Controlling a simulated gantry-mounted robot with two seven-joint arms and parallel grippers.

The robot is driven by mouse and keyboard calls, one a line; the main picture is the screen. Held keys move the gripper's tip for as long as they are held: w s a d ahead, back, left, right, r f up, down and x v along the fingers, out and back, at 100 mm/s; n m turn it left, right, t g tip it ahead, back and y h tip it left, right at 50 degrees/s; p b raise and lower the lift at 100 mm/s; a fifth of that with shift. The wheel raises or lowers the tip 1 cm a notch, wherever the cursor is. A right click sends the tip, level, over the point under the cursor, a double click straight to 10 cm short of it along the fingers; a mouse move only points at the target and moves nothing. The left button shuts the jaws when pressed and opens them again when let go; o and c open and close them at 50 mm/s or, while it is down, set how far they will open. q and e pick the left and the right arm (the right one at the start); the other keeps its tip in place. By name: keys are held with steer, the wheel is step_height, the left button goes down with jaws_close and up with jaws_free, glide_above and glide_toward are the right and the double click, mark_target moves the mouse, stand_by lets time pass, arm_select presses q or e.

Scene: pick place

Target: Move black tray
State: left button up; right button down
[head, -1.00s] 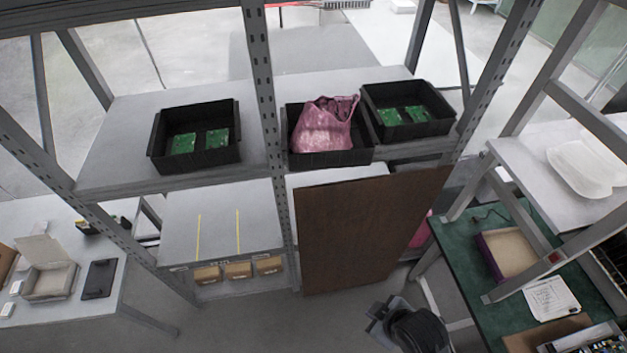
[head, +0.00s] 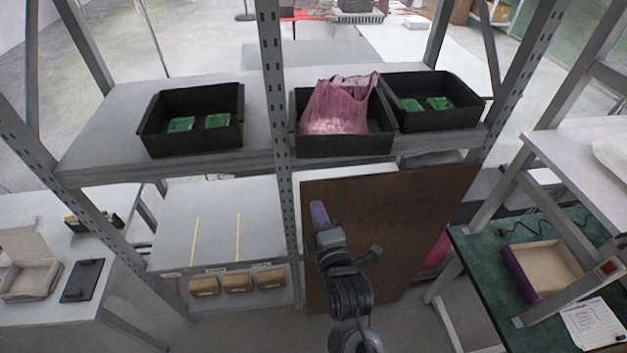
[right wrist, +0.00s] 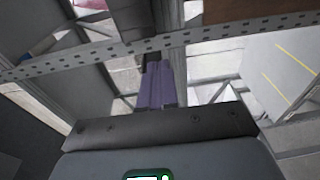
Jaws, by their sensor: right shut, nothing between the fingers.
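Three black trays stand on the upper shelf in the head view. The left black tray (head: 192,142) holds green circuit boards (head: 181,125). The middle black tray (head: 345,145) holds a pink bag (head: 336,106). The right black tray (head: 440,118) also holds green boards (head: 427,104). My right gripper (head: 319,212) is in front of the brown panel, below the middle tray, and touches no tray. In the right wrist view its purple fingers (right wrist: 155,85) are together and empty. My left gripper is not in view.
The grey shelf (head: 103,130) has bare room left of the left tray. A slotted upright post (head: 272,90) stands between the left and middle trays. A brown panel (head: 425,215) hangs below. Small boxes (head: 238,282) sit lower down.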

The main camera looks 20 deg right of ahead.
steer(key=w+r, duration=0.1)
steer(key=p, duration=0.1)
glide_toward(310, 156)
steer(key=w+a, duration=0.2)
steer(key=w, duration=0.2)
steer(key=shift+w+d+f+p, duration=0.1)
steer(key=shift+w+d+p, duration=0.45)
steer(key=shift+w+d, duration=0.4)
steer(key=shift+w+d+f, duration=0.1)
steer(key=shift+w+d, duration=0.15)
steer(key=shift+d, duration=0.05)
